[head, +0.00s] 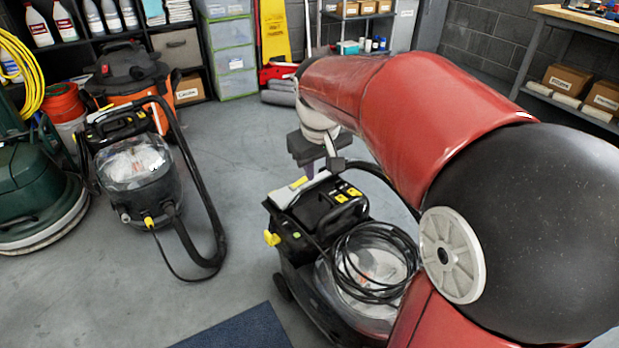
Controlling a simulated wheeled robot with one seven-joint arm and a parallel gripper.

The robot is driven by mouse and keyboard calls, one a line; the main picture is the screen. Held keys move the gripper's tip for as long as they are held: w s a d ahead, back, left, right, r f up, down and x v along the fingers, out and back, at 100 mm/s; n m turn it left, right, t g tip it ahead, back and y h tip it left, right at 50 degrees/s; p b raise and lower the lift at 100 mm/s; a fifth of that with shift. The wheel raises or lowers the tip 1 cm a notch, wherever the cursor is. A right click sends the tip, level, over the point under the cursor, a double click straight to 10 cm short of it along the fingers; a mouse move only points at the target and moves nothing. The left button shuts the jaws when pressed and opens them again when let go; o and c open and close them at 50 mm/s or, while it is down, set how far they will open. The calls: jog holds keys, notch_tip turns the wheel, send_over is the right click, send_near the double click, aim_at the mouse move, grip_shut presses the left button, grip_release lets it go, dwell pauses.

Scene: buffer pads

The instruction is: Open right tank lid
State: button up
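The right machine (297,262) is a black wheeled tank unit with yellow latches and a clear, domed lid. Coiled black cable (375,270) lies over the dome, and the lid looks shut. My red arm reaches over from the right and partly covers the machine's right side. My gripper (312,168) points down just above the back of this machine, near its pale top strip and black handle. The fingertips are small and partly hidden, so I cannot tell their opening or whether they touch the machine.
A similar machine (135,165) with a clear dome and long black hose stands on the left. A blue mat (240,330) lies in front. The middle floor is clear.

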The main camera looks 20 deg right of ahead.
jog(key=w+d+f+n+g+b, duration=0.15)
jog(key=w+d+f, duration=0.25)
jog(key=w+f, duration=0.55)
jog(key=b, duration=0.2)
send_near(324, 195)
jog(key=shift+g+h, duration=0.3)
jog(key=shift+g, duration=0.15)
jog(key=f, duration=0.5)
jog(key=w+d+f, duration=0.1)
jog(key=f, duration=0.1)
jog(key=shift+f+b, duration=0.35)
jog(key=shift+b, duration=0.05)
grip_shut()
